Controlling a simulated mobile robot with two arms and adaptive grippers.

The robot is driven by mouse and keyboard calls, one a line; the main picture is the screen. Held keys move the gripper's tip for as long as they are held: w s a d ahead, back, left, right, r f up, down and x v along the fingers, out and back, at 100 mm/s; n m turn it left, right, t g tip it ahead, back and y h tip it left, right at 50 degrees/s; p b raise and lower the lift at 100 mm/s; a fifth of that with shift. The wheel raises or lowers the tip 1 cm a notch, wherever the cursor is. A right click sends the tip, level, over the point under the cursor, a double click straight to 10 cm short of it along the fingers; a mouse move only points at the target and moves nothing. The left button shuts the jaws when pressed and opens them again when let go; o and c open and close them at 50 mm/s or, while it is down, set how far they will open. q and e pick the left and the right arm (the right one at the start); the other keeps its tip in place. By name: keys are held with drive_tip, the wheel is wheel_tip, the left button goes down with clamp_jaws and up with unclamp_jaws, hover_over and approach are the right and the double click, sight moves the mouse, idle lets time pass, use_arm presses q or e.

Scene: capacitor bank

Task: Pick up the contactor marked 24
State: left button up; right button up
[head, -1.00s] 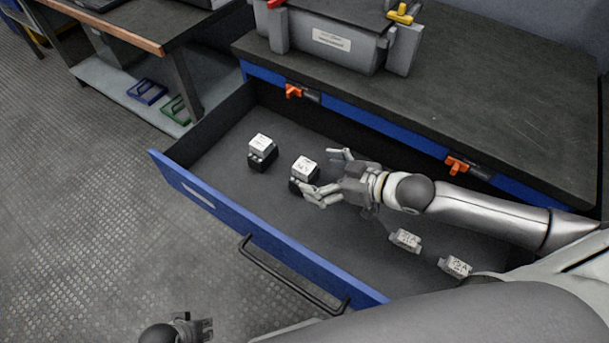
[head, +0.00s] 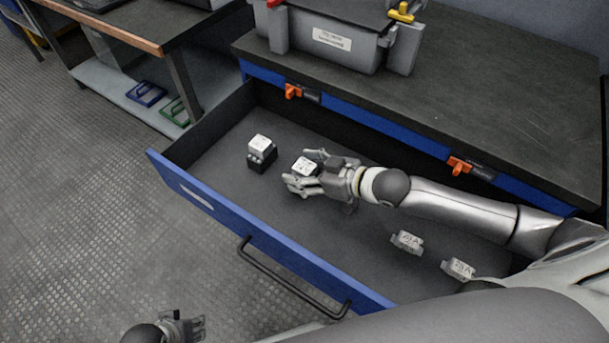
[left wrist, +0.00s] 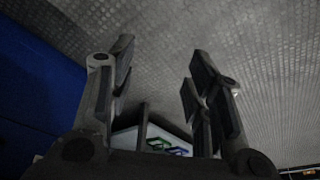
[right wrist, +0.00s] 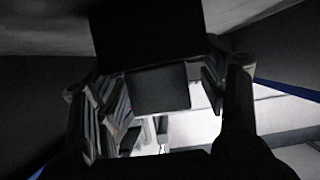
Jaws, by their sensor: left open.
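Two dark contactors with white tops stand in the open drawer. One (head: 305,166) is between the fingers of my right gripper (head: 302,169); its top marking is too small to read surely. The other contactor (head: 261,151) stands to its left, apart from the gripper. In the right wrist view a dark block (right wrist: 160,90) shows between the fingers, in shadow; I cannot tell whether both fingers touch it. My left gripper (head: 197,328) is open and empty over the floor outside the drawer; its spread fingers also show in the left wrist view (left wrist: 160,95).
Two grey parts marked like "25 A" (head: 407,242) (head: 458,268) lie in the right of the drawer. The blue drawer front (head: 215,205) has a black handle. Above stands a dark bench top (head: 500,90) with a grey case (head: 320,45). The drawer's left floor is clear.

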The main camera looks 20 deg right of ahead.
drive_tip(key=c, duration=0.5)
drive_tip(key=shift+c, duration=0.4)
drive_tip(key=shift+r, duration=0.25)
